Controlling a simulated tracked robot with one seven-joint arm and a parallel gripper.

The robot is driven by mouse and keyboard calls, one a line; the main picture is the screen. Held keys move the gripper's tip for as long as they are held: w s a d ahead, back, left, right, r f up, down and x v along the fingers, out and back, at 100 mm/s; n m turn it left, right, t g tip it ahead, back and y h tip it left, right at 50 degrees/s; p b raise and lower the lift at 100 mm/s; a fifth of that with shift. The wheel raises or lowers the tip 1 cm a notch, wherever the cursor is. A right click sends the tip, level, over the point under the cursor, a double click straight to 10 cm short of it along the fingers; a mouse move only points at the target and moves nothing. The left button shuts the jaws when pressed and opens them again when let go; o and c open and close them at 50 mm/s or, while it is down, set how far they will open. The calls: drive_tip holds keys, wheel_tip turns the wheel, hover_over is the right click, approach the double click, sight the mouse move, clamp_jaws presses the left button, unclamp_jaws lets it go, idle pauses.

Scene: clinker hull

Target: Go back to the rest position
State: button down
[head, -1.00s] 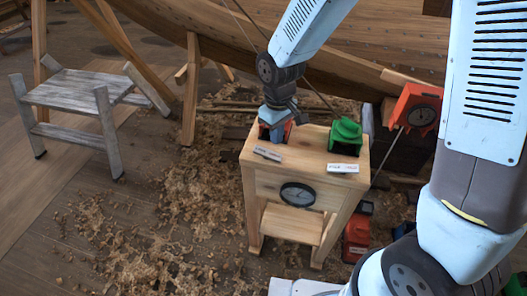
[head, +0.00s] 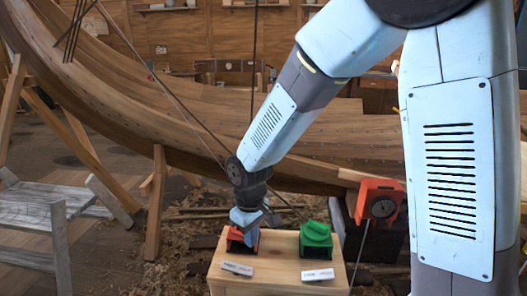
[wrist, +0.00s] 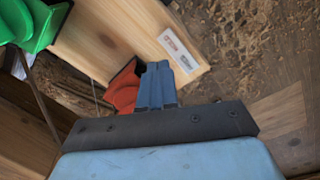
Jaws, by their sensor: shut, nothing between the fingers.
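My gripper (head: 249,238) is over the left part of a small wooden stand (head: 283,247), in front of a red object (head: 235,236) that it partly hides. In the wrist view its blue fingers (wrist: 156,70) are together with nothing between them, and the red object (wrist: 122,90) shows just left of them. I cannot tell how large the gap between fingers and red object is. My arm reaches down from the upper right of the head view.
A green object (head: 316,240) stands on the stand's right side. Two small labels (head: 237,269) (head: 317,275) lie near its front edge. A red device with a dial (head: 380,205) is at the right. A grey wooden step (head: 50,215) stands left. The planked hull (head: 200,130) rises behind.

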drive_tip(key=d+r+m+t, duration=0.3)
drive_tip(key=d+r+m, duration=0.2)
drive_tip(key=d+r, duration=1.05)
drive_tip(key=s+d+r+m+t, duration=0.2)
drive_tip(key=s+d+r+m, duration=0.3)
drive_tip(key=s+d+r, duration=0.3)
drive_tip(key=s+d, duration=0.3)
drive_tip(key=d, duration=0.1)
drive_tip(key=shift+s+d+m, duration=0.25)
drive_tip(key=shift+d+m, duration=0.05)
drive_tip(key=shift+d, duration=0.1)
drive_tip(key=c, duration=1.8)
unclamp_jaws()
